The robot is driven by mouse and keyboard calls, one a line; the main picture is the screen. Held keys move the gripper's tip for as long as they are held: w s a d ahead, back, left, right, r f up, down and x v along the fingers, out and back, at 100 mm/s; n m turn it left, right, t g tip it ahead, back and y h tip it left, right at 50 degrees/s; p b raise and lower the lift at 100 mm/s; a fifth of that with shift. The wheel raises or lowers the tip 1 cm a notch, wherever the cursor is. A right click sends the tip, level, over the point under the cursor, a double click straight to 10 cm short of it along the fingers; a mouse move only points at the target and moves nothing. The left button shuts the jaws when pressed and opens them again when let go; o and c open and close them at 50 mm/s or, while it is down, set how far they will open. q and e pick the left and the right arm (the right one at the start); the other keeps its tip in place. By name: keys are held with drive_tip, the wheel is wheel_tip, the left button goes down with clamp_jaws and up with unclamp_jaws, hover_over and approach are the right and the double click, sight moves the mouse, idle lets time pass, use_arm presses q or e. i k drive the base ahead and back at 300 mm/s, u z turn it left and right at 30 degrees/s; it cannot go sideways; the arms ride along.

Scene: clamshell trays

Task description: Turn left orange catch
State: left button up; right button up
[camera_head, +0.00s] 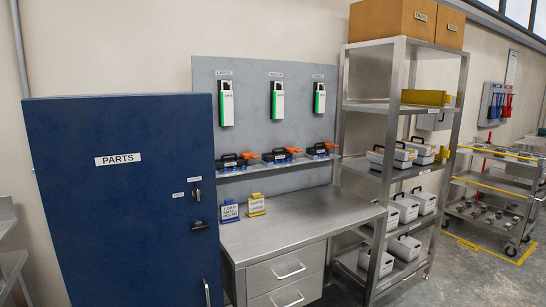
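Three black clamshell trays with handles sit in a row on a narrow shelf on the grey back panel: a left tray (231,162), a middle tray (275,156) and a right tray (317,150). Each has orange at its right side. The left orange catch (248,155) is at the left tray's right end; the middle orange part (293,150) and right orange part (331,146) are similar. They are too small to tell how each catch is turned. Neither of my grippers is in view.
A steel workbench (300,217) with drawers stands below the shelf, its top mostly clear except for a blue sign (229,210) and a yellow sign (256,205). A tall blue PARTS cabinet (120,215) is at left; a loaded metal rack (398,110) is at right.

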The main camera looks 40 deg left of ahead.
sight(248, 155)
drive_tip(key=z, duration=0.25)
drive_tip(key=i, duration=1.75)
drive_tip(key=u, duration=0.3)
drive_tip(key=i, duration=1.1)
drive_tip(key=u, duration=1.65)
drive_tip(key=i, duration=0.9)
drive_tip(key=u, duration=0.85)
